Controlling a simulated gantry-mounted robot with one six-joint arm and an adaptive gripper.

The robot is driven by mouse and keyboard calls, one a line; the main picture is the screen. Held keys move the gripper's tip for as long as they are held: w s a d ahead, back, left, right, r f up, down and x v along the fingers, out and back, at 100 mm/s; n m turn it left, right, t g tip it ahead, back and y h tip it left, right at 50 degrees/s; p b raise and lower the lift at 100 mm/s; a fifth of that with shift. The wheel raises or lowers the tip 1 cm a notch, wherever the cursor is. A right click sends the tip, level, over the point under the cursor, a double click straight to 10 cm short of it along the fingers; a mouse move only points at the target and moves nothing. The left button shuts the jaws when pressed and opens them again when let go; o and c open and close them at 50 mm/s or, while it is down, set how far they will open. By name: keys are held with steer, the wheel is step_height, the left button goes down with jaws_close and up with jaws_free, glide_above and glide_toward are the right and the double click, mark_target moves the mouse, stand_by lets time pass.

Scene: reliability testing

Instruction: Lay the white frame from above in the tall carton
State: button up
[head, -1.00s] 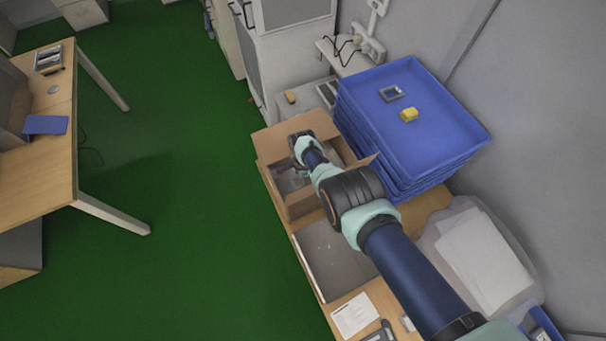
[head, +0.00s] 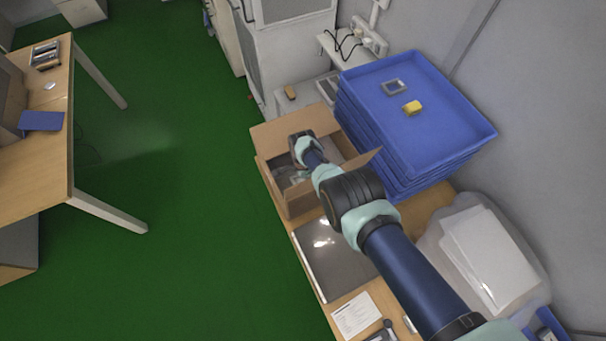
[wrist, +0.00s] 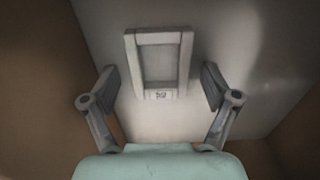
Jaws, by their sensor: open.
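The tall carton (head: 303,203) stands open-topped at the far end of the workbench. My arm reaches down into it, and the carton wall partly hides my gripper in the head view. In the wrist view, the white frame (wrist: 131,65) is a rectangular ring with a small dark mark on its near bar. It appears to lie on the carton's grey floor (wrist: 85,20), between brown walls. My gripper (wrist: 160,85) is open, with one finger on each side near the frame's near end. Visible gaps separate both fingers from it.
A stack of blue trays (head: 455,118) stands right of the carton. A dark flat panel (head: 335,265) lies on the near side.

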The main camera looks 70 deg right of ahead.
step_height(320, 180, up, 12)
steer(key=p, duration=1.2)
steer(key=shift+r, duration=0.2)
